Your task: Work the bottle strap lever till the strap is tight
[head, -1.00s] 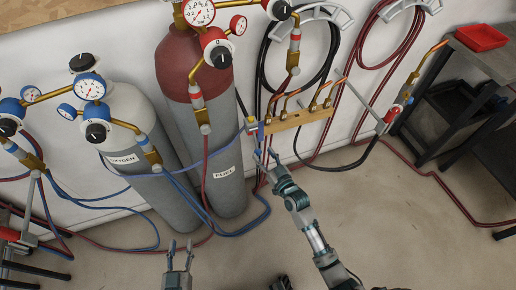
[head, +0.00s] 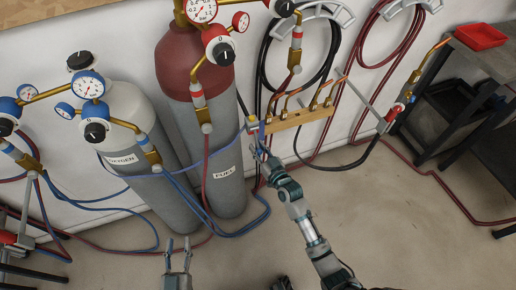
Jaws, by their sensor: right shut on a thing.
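The red-topped fuel bottle (head: 222,115) and the white-topped oxygen bottle (head: 125,110) stand side by side against the wall. A thin blue strap (head: 225,147) runs across their fronts towards a small yellow fitting (head: 252,121) at the wall. A small blue upright piece (head: 262,131), which looks like the strap lever, is beside this fitting. My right gripper (head: 259,146) is at this piece and shut on it, with its fingers partly hiding the contact. My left gripper (head: 178,246) is open and empty, low in front of the bottles. I cannot tell how tight the strap is.
A wooden rail with copper torch tips (head: 300,118) is just right of my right gripper. Hoses hang on the wall and trail over the floor. A dark cart (head: 470,85) with a red tray (head: 480,37) stands at right. The front floor is mostly clear.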

